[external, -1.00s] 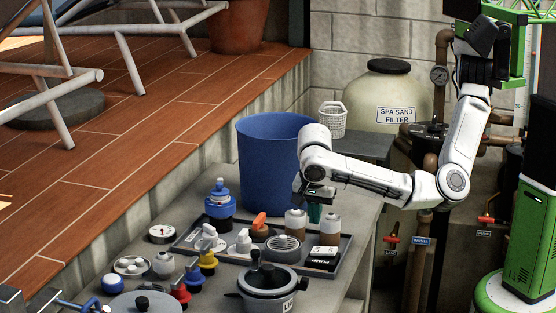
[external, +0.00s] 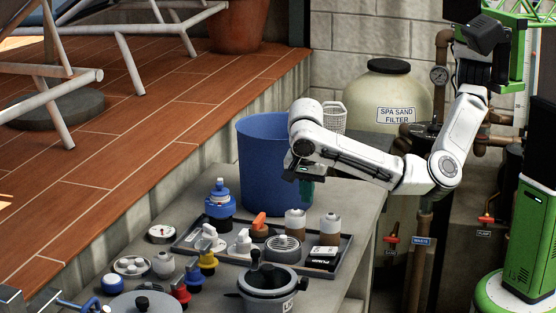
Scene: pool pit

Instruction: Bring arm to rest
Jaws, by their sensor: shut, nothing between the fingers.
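My gripper (external: 305,190) hangs from the end of my white arm (external: 355,153), pointing down, in front of the blue bin (external: 263,165).
On the bench (external: 352,205) a dark tray (external: 345,243) holds bottles and small parts.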

